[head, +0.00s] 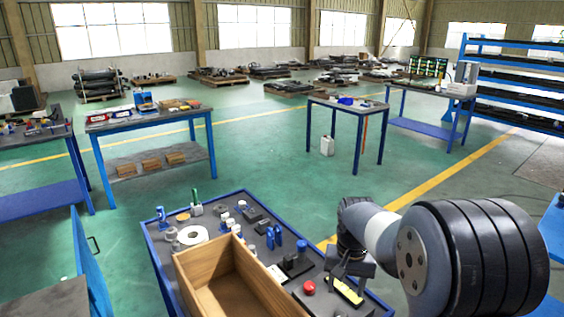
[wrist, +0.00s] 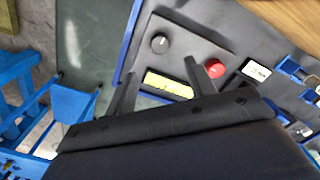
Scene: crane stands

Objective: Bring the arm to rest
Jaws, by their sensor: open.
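My gripper (head: 342,284) is at the right side of the blue-edged workbench (head: 150,245) in the head view, on the end of my bent arm. In the wrist view the two dark fingers of my gripper (wrist: 158,84) stand apart with nothing held between them. Beyond the fingertips are a yellow display (wrist: 168,84), a black knob (wrist: 160,43) and a red button (wrist: 216,69) on a grey panel. The red button (head: 309,287) also shows in the head view, left of my gripper. The gap between fingertips and panel is hard to judge.
An open wooden box (head: 205,262) stands on the workbench, left of my gripper. Several small tools and blue parts (head: 273,236) crowd the bench behind it. A white roll (head: 191,235) lies at the back left. Open green floor (head: 260,160) lies beyond, before other tables.

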